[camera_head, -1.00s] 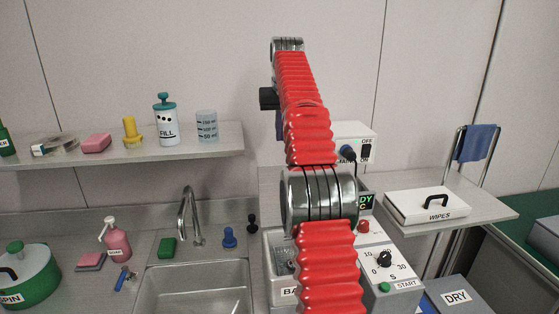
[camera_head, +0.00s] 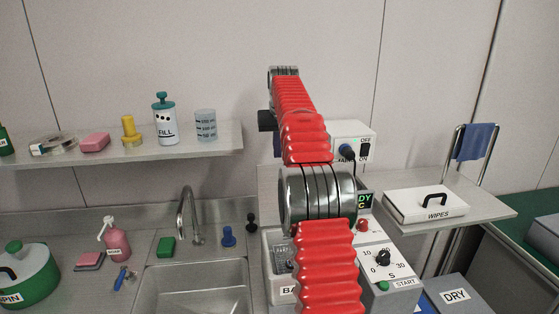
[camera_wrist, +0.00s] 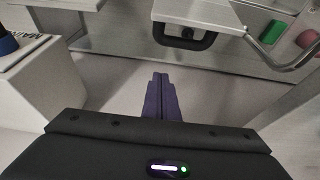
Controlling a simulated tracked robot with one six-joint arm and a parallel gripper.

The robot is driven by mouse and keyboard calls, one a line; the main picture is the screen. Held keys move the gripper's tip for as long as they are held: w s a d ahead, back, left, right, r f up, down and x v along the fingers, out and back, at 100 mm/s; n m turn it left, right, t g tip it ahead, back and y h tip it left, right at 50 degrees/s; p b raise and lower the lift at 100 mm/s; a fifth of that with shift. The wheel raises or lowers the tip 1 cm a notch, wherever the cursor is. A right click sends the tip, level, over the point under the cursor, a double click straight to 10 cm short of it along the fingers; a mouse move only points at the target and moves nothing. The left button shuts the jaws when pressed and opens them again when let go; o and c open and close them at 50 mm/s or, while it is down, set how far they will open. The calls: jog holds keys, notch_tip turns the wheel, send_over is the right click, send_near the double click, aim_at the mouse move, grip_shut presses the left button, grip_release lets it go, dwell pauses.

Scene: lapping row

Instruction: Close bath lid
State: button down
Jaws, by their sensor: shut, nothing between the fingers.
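The bath (camera_head: 282,292), a grey box with a label partly hidden by my red arm, stands right of the sink in the head view. Its top looks open, with a clear item inside. What looks like the bath lid (camera_wrist: 195,12), a pale panel with a black handle (camera_wrist: 184,40), is at the top of the wrist view. In the head view the lid is hidden behind my arm. My gripper (camera_wrist: 160,77) is shut and empty, its dark purple fingers below the handle in the wrist picture and apart from it.
A tap (camera_head: 188,215) and sink (camera_head: 195,285) are left. A shelf (camera_head: 205,155) holds bottles; a WIPES box (camera_head: 425,203) is right.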

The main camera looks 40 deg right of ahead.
jog(key=shift+s+a+f, duration=0.35)
jog(key=shift+s+f, duration=0.15)
jog(key=shift+s, duration=0.25)
jog(key=shift+s+a+f, duration=0.35)
jog(key=shift+s+f, duration=0.15)
jog(key=shift+s, duration=0.25)
jog(key=shift+s+a+r, duration=0.1)
jog(key=shift+a, duration=0.15)
jog(key=shift+s+d+r+t, duration=0.1)
jog(key=shift+s+t, duration=0.1)
jog(key=shift+t, duration=0.1)
